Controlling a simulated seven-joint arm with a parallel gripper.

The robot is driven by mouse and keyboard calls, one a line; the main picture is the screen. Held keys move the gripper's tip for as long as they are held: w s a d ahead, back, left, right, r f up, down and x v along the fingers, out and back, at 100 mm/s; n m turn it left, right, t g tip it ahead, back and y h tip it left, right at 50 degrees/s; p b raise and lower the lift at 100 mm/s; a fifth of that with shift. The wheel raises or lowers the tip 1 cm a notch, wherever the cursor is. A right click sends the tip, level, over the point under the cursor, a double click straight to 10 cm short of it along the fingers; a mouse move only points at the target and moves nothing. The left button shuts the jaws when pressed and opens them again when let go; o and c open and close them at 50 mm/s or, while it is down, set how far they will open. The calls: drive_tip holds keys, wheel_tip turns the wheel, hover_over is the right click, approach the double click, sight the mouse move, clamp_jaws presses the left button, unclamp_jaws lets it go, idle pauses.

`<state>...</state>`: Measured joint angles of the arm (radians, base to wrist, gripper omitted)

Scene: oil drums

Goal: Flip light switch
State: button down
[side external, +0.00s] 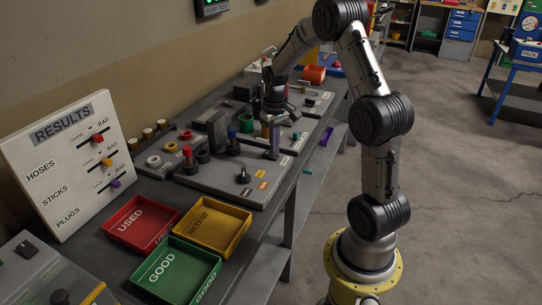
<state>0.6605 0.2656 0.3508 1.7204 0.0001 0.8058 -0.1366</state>
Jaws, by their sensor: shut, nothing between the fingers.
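My gripper (274,130) points down over the grey panels on the bench. It looks shut and holds nothing visible. Its fingertips are small and partly lost among the parts around them. A small black switch-like lever (243,177) stands on the near grey panel, left of and nearer the camera than my gripper, with coloured labels (263,184) beside it. I cannot tell which control is the light switch, and I cannot tell whether my fingers touch anything.
A white results board (72,205) leans at the left. Red (120,243), yellow (236,240) and green (213,262) trays sit at the bench front. A red-topped post (187,156) and a dark block (216,128) stand near my gripper. Open floor lies right.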

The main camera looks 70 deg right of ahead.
sight(274, 156)
wheel_tip(274, 156, up, 6)
idle(0.7)
drive_tip(key=s+a+r+n+t+h, duration=0.1)
drive_tip(key=a+r+n+t, duration=0.25)
drive_tip(key=a+r, duration=1.1)
drive_tip(key=s+a+f+n+t, duration=0.1)
drive_tip(key=s+a+f, duration=0.1)
drive_tip(key=s+a, duration=0.3)
drive_tip(key=s+a+f+n+t+y, duration=0.1)
drive_tip(key=s+a+f, duration=0.1)
drive_tip(key=s+a, duration=0.3)
drive_tip(key=s, duration=0.4)
drive_tip(key=shift+s+a+f, duration=0.25)
drive_tip(key=shift+s, duration=0.15)
